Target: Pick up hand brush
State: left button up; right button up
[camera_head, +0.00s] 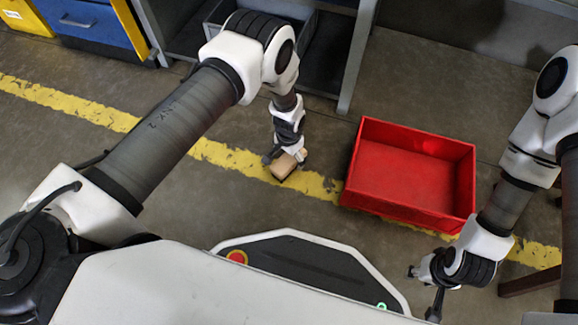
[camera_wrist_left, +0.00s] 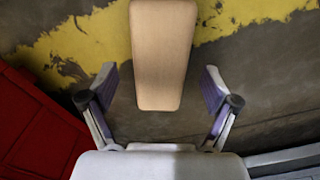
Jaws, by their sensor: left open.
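The hand brush shows as a plain light-wood block (camera_head: 284,170) on the floor, over the yellow line. My left gripper (camera_head: 286,157) is directly over the brush, pointing down. In the left wrist view my left gripper (camera_wrist_left: 160,80) is open, with one finger on each side of the brush's near end and a gap on both sides. My right gripper (camera_head: 424,291) is at the lower right, away from the brush, its fingers apart and empty.
An empty red crate (camera_head: 410,175) stands on the floor just right of the brush; its wall also shows in the left wrist view (camera_wrist_left: 35,125). Shelving with a grey bin (camera_head: 300,40) and a blue drawer (camera_head: 95,22) stand behind. Floor left of the brush is clear.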

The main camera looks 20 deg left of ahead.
aim_at(289, 159)
pick_arm(q)
notch_tip(289, 159, down, 2)
jog(key=shift+f, duration=0.2)
jog(key=shift+r, duration=0.15)
jog(key=shift+c, duration=0.7)
jog(key=c, duration=1.3)
notch_tip(289, 159, up, 10)
jog(key=p, duration=0.6)
jog(key=shift+r, duration=0.1)
jog(key=shift+c, duration=0.2)
pick_arm(e)
notch_tip(289, 159, up, 5)
jog(key=shift+s+f, duration=0.1)
jog(key=shift+s, duration=0.05)
